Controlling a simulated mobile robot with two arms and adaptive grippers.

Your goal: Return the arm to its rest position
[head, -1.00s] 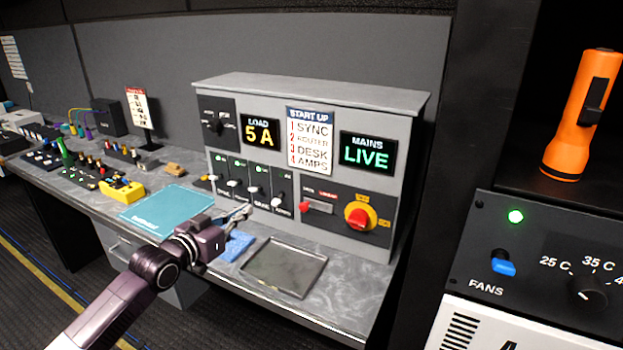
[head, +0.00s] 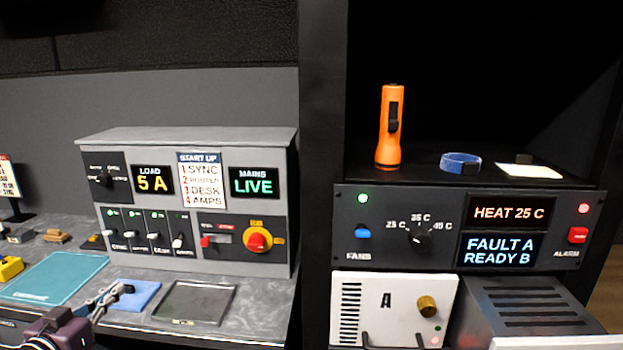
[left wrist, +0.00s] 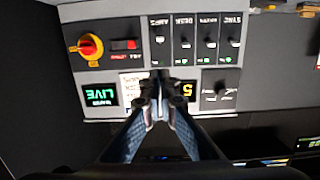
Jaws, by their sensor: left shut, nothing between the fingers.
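My left gripper (head: 124,289) shows at the lower left of the head view, over the desk by a blue cloth (head: 143,297). It is shut and empty, apart from the grey power panel (head: 190,140). In the left wrist view the closed fingers (left wrist: 158,92) point toward that panel, which appears upside down. The panel reads LOAD 5 A and MAINS LIVE, with a row of breaker switches (head: 155,238) and a red-and-yellow rotary switch (head: 258,240). My right gripper is not in view.
A teal mat (head: 60,277) and an empty grey tray (head: 197,302) lie on the desk. At right, a rack unit (head: 440,250) shows HEAT 25 C and FAULT A READY B. An orange flashlight (head: 390,130) and a blue ring (head: 460,162) stand on the shelf above it.

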